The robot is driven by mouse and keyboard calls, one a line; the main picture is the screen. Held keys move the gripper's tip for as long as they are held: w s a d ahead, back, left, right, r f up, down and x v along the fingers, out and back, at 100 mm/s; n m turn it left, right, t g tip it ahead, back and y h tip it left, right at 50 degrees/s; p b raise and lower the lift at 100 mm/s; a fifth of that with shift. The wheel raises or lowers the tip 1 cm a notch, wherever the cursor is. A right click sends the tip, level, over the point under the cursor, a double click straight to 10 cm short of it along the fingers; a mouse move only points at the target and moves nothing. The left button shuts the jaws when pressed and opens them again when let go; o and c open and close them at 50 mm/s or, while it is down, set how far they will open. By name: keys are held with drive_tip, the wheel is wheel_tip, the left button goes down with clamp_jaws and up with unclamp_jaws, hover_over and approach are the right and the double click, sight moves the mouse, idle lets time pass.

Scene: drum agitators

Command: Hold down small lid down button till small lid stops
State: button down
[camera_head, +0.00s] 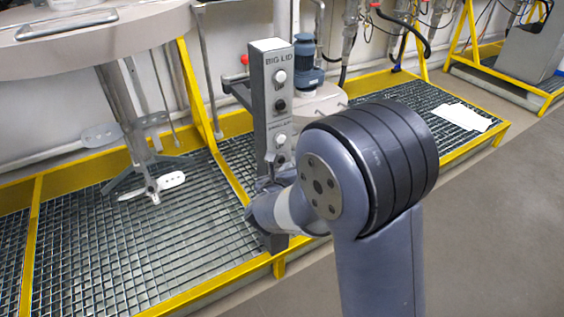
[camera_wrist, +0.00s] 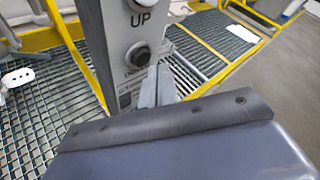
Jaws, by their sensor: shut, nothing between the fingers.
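The grey control post (camera_head: 267,185) stands on the grating, with "BIG LID" at its top and a small-lid label lower down. Below that label is a white button (camera_head: 279,139). In the wrist view a black button (camera_wrist: 138,55) sits on the post's face under the word "UP". My gripper (camera_wrist: 157,68) is shut and empty, its tips close to the black button, a little below and right of it. I cannot tell whether they touch it. In the head view my wrist hides the lower post and most of the gripper. A pale round lid (camera_head: 318,101) with a blue motor shows behind the post.
The upper pair is a white button (camera_head: 279,77) and a black button (camera_head: 280,104). A red knob (camera_head: 244,59) is on the post's left side. A large raised lid (camera_head: 95,45) with an agitator (camera_head: 135,130) is at left. Yellow rails (camera_head: 200,95) edge the grating.

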drive_tip(key=shift+s, duration=0.15)
drive_tip(key=s+d, duration=0.1)
drive_tip(key=s, duration=0.1)
drive_tip(key=s+d+b, duration=0.1)
drive_tip(key=s+d, duration=0.1)
idle(0.5)
drive_tip(key=shift+a, duration=0.1)
drive_tip(key=s+d, duration=0.2)
drive_tip(key=s, duration=0.1)
drive_tip(key=shift+s+d, duration=0.1)
idle(0.7)
